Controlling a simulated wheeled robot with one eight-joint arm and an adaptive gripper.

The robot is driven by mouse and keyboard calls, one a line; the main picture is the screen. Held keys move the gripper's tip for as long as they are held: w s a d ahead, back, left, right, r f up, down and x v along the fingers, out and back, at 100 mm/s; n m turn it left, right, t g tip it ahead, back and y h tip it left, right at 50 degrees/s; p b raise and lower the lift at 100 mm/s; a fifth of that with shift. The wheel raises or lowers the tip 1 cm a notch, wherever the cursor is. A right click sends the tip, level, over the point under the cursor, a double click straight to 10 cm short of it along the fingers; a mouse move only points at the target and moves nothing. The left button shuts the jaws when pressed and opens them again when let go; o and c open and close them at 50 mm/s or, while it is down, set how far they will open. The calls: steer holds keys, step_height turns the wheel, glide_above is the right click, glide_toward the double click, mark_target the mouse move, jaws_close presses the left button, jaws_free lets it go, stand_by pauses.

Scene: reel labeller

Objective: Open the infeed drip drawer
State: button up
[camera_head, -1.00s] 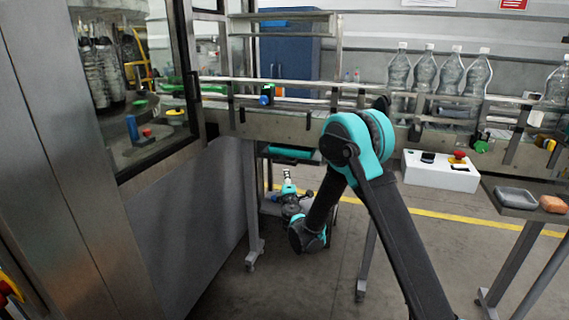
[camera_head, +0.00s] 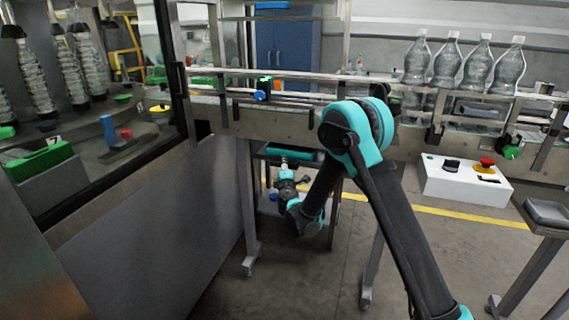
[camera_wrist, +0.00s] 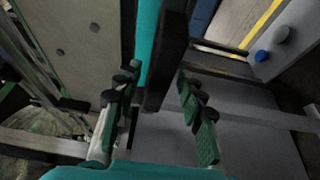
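The infeed drip drawer, as far as I can tell, is the teal and dark unit (camera_head: 305,156) under the conveyor in the head view. In the wrist view a teal strip (camera_wrist: 147,40) runs beside a dark bar (camera_wrist: 170,58), which looks like its handle. My gripper (camera_head: 284,163) points up just below the drawer's front in the head view. In the wrist view my gripper (camera_wrist: 160,88) is open, with the end of the dark bar between or just beyond its fingers. I cannot tell whether they touch. The drawer looks shut.
The conveyor (camera_head: 300,122) runs above my gripper, with bottles (camera_head: 447,62) at the back right. A white control box (camera_head: 465,182) with a red button stands right. The labeller cabinet (camera_head: 150,220) closes off the left. Conveyor legs (camera_head: 248,215) flank the arm.

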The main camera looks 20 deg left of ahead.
steer(key=shift+c, duration=0.3)
jaws_close()
steer(key=shift+s+a, duration=0.1)
